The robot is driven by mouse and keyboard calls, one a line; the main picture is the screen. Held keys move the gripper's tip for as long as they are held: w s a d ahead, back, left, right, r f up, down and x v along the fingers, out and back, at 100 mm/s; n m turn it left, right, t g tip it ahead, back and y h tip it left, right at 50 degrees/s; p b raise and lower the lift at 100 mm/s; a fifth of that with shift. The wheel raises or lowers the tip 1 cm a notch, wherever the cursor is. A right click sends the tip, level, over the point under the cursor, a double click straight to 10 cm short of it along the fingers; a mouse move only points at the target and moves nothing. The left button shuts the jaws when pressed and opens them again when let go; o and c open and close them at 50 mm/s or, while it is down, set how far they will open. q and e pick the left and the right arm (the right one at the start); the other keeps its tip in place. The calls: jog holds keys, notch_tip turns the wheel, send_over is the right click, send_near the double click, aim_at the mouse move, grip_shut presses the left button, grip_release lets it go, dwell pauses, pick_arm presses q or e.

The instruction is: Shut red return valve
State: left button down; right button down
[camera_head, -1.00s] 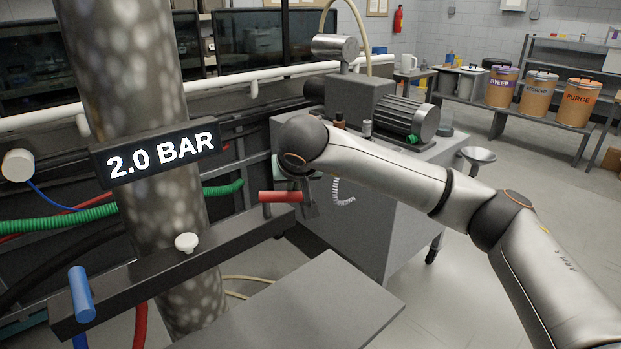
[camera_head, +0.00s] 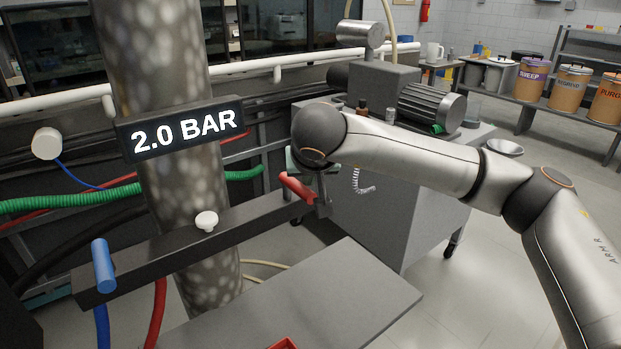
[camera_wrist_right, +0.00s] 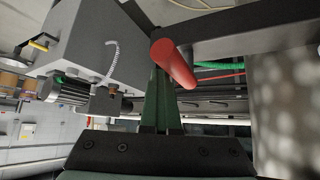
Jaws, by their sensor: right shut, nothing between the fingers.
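The red valve handle (camera_head: 298,188) sits at the right end of a dark bar (camera_head: 235,227). It slants, its upper left end towards my wrist and its lower right end at the bar. My right gripper (camera_head: 294,163) is right at the handle, mostly hidden behind it and my wrist. In the right wrist view its green fingers (camera_wrist_right: 160,85) are shut with nothing between them. The red handle (camera_wrist_right: 173,64) crosses in front of or against their tips; I cannot tell if they touch. My left gripper is out of view.
A blue handle (camera_head: 103,266) stands at the bar's left end, and a white knob (camera_head: 206,221) is in its middle. A display (camera_head: 185,133) reads 2.0 BAR on a mottled column (camera_head: 165,80). A grey cabinet (camera_head: 385,200) with a motor stands behind my right arm.

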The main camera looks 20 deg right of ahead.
jog(key=shift+s+a, duration=0.3)
jog(key=shift+a, duration=0.35)
jog(key=d+v, duration=0.1)
jog(key=v, duration=1.1)
jog(key=shift+r, duration=0.25)
jog(key=shift+w, duration=0.1)
